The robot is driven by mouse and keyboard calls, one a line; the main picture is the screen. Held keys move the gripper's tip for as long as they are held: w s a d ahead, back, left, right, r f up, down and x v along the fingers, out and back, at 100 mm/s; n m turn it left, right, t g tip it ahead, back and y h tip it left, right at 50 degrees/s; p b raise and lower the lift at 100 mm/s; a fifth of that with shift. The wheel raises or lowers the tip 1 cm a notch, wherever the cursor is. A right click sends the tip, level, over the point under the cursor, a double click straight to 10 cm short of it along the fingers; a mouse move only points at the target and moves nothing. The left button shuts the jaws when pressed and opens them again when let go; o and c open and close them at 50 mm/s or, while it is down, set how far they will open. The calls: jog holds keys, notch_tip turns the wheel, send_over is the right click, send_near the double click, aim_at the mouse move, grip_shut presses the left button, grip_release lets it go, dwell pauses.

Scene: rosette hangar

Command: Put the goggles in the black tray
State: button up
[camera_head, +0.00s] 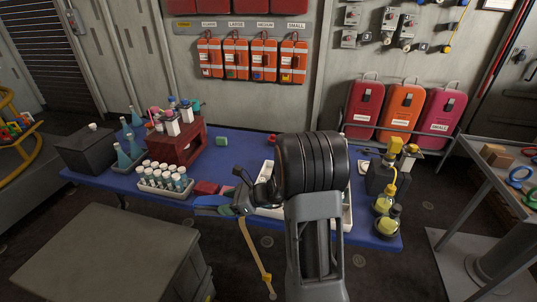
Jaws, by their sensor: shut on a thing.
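My gripper (236,204) is at the end of my arm, left of the big black joint, over the front edge of the blue table. It is shut on what look like the goggles (212,202), a small bluish and dark shape. A tan strap-like band (258,258) hangs below the gripper over the front of the table. My arm and gripper cover part of the goggles. I cannot make out a black tray. A pale tray (346,216) lies on the table, mostly hidden behind my arm.
The blue table (240,155) holds a red-brown bottle crate (178,146), a vial rack (165,184), a dark box (88,150) and flasks. Yellow-topped dark bottles (388,222) stand at the right end. A grey bench (105,262) is front left, a metal cart (490,190) right.

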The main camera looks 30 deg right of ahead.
aim_at(225, 218)
jog(key=shift+s+a+f, duration=0.25)
jog(key=shift+a+f, duration=0.7)
jog(key=shift+f, duration=0.1)
notch_tip(225, 218, down, 4)
jog(key=b, duration=0.3)
jog(key=shift+d+f+b, duration=0.1)
jog(key=shift+b, duration=0.3)
jog(key=r+p, duration=0.1)
jog(key=p, duration=0.3)
jog(key=r+p, duration=0.1)
jog(key=p, duration=0.4)
jog(key=shift+s+r, duration=0.2)
jog(key=shift+s, duration=0.05)
jog(key=shift+s+r+p, duration=0.15)
jog(key=shift+p, duration=1.05)
jog(key=shift+s+p, duration=0.25)
jog(key=shift+p, duration=0.65)
